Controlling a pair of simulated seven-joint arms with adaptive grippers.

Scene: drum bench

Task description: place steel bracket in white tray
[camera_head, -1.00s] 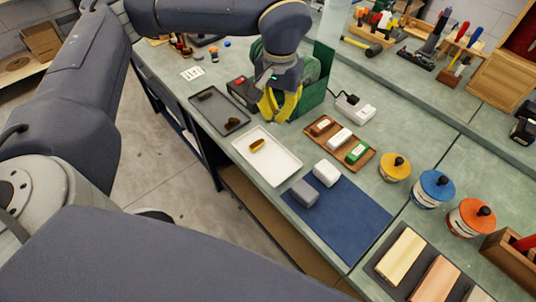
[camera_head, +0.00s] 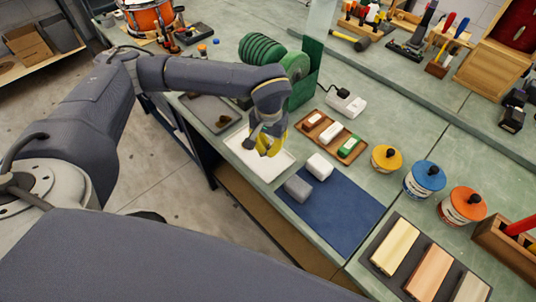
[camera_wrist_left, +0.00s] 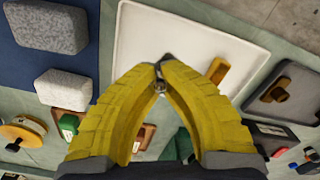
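The white tray (camera_head: 246,161) lies on the bench near its front edge; it also fills the upper middle of the left wrist view (camera_wrist_left: 137,32). A brass-coloured piece (camera_wrist_left: 217,70) lies in it at the right. My left gripper (camera_head: 266,154) is over the tray, its yellow fingers pointing down. In the left wrist view its fingertips (camera_wrist_left: 159,68) meet around a small grey metal piece (camera_wrist_left: 158,86), which looks like the steel bracket. The fingers hide much of the piece. I cannot tell whether it touches the tray. My right gripper is not in view.
A dark tray (camera_head: 197,107) with a small dark part lies left of the white tray. A blue mat (camera_head: 335,210) with grey and white blocks lies to the right. Behind stand a wooden tray of small blocks (camera_head: 331,133) and a green coil-like object (camera_head: 262,52).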

